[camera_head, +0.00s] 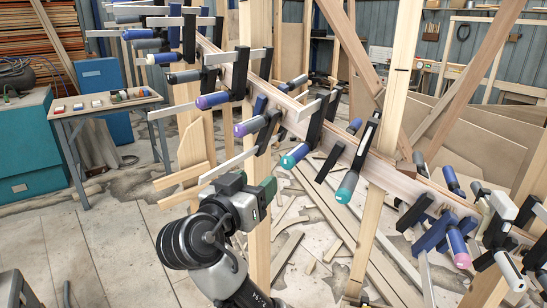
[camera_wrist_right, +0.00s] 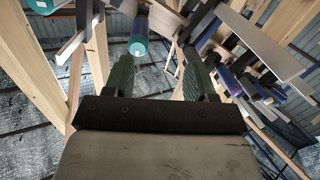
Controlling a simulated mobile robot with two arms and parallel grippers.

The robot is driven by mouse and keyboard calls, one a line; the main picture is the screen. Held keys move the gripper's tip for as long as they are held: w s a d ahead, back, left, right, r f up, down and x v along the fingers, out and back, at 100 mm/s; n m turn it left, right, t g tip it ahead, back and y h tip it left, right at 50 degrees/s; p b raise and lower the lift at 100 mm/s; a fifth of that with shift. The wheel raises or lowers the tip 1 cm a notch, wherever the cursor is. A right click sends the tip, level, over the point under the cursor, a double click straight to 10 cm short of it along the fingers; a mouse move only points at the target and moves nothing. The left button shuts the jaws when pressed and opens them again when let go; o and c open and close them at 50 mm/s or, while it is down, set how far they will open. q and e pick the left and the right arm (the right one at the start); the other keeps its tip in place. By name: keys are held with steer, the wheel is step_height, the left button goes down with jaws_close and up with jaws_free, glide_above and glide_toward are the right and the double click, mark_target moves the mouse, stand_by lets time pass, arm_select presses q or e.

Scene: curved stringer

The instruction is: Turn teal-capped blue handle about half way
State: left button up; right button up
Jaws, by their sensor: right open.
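Several clamps with coloured handles sit along a curved wooden stringer (camera_head: 330,147). One blue handle with a teal cap (camera_head: 294,156) is near the middle. Another teal-capped handle (camera_head: 346,187) hangs lower, to its right. My right gripper (camera_head: 266,190) is below and left of the first handle, apart from it, with its green fingers pointing toward the clamps. In the right wrist view my right gripper (camera_wrist_right: 158,72) is open and empty. A teal-capped blue handle (camera_wrist_right: 138,36) shows beyond the fingers, nearer the left one. My left gripper is not in view.
An upright wooden post (camera_head: 257,230) stands close behind my right gripper. Clamp bars (camera_head: 228,165) stick out to the left near it. Loose boards (camera_head: 330,215) lie on the floor. A small table (camera_head: 107,104) stands at the left.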

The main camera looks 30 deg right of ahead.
mark_target(293, 157)
steer(key=shift+m+g, duration=0.4)
steer(key=shift+m, duration=0.5)
steer(key=d, duration=0.1)
steer(key=d+r+p, duration=0.1)
steer(key=d, duration=0.1)
steer(key=d+r, duration=0.1)
steer(key=d, duration=0.1)
steer(key=shift+s+r+p, duration=0.1)
steer(key=shift+s+p, duration=0.2)
steer(key=p+x, duration=0.1)
steer(key=x, duration=0.4)
steer(key=shift+w+d, duration=0.15)
steer(key=shift+w, duration=0.15)
steer(key=shift+w+d+p, duration=0.2)
steer(key=shift+d+p, duration=0.1)
steer(key=shift+d, duration=0.1)
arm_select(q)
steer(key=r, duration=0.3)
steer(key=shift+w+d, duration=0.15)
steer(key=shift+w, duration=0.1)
arm_select(e)
steer(key=shift+c, duration=1.2)
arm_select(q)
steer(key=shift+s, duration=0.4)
arm_select(e)
steer(key=c, duration=0.7)
